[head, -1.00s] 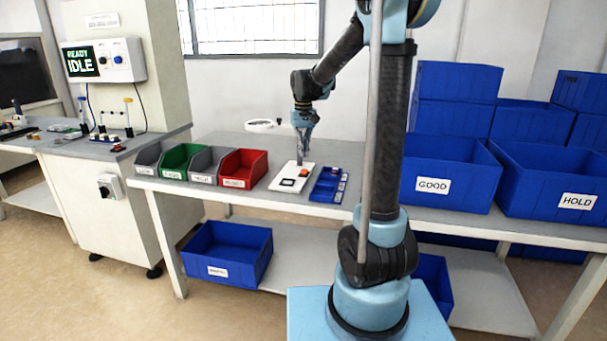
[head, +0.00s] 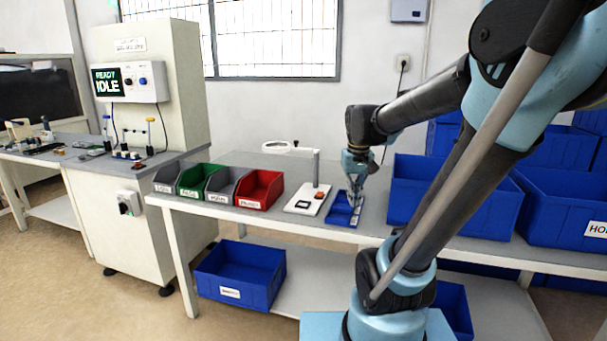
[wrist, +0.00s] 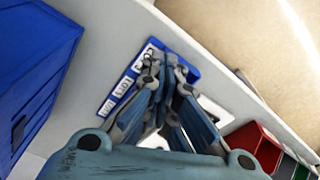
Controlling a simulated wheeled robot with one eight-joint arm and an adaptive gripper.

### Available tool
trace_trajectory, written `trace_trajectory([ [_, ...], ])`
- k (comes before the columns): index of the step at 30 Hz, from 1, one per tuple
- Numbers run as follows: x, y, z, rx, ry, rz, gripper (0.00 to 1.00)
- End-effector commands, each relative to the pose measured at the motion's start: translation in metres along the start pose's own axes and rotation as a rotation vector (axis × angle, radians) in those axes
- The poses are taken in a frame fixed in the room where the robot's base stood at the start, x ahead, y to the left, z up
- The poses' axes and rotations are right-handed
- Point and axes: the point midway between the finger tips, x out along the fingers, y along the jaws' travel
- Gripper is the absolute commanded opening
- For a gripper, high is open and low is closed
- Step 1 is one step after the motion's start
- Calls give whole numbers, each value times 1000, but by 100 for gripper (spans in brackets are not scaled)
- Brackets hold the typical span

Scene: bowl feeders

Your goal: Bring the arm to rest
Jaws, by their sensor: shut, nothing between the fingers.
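My gripper (head: 352,196) is shut and empty, pointing down above the blue compartment tray (head: 341,219) on the table. In the wrist view its fingers (wrist: 163,115) are together in front of the same labelled blue tray (wrist: 127,83). My arm bends from its base at the lower right, up and then left to the gripper. Whether the fingertips touch the tray cannot be told.
The table (head: 300,225) holds a white board (head: 306,205) with a post, a red bin (head: 260,189), a green bin (head: 192,181) and grey bins to the left. Large blue crates (head: 470,201) stand right, behind my arm. A blue crate (head: 240,277) sits on the lower shelf.

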Motion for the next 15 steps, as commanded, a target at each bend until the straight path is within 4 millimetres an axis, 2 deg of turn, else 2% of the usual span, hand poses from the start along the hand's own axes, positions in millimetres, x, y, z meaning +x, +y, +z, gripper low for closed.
trace_trajectory([
  [1,4,3,14,7,7,1,0],
  [6,18,10,54,29,28,5,0],
  [15,55,18,118,64,66,13,0],
])
